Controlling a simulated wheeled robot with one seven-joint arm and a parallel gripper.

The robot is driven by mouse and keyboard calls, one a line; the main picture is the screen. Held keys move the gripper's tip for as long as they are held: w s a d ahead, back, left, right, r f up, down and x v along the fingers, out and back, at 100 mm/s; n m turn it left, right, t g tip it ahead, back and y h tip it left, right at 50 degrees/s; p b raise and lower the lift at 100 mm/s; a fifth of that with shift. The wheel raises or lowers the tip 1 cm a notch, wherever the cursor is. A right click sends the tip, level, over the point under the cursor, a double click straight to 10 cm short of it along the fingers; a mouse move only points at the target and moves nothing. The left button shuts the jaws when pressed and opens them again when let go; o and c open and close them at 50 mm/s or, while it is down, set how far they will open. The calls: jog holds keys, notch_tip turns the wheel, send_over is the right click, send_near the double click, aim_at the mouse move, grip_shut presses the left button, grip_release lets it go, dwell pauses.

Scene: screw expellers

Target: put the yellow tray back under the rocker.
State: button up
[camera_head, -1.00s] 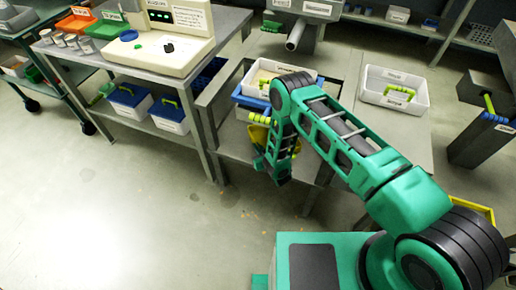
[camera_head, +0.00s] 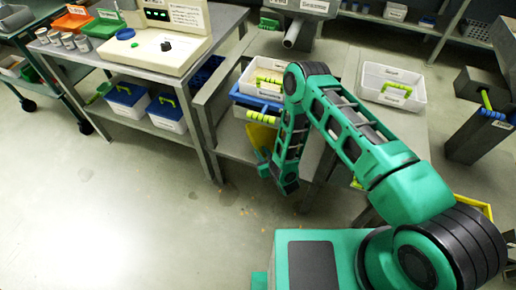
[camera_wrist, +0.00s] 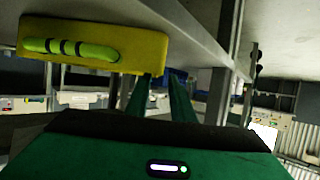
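The yellow tray (camera_head: 261,138) shows partly behind my arm in the head view, at the front of the grey bench. Its lime-green handle with dark bands (camera_wrist: 70,48) faces me at the upper left of the wrist view, on the tray's yellow front (camera_wrist: 140,48). My gripper (camera_wrist: 160,78) has its two green fingers apart, with a gap between them. The fingertips are near the tray's lower right corner, right of the handle. Whether they touch the tray is unclear. My arm partly hides the gripper (camera_head: 263,160) in the head view. I cannot make out which part is the rocker.
A white tray with a lime handle (camera_head: 262,75) and a blue piece (camera_head: 255,102) are above the yellow tray. Another white tray (camera_head: 391,86) stands right on the bench. A bench leg (camera_wrist: 230,60) rises right of my fingers. Open floor (camera_head: 120,220) lies at left.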

jog(key=v, duration=0.5)
dwell(0.5)
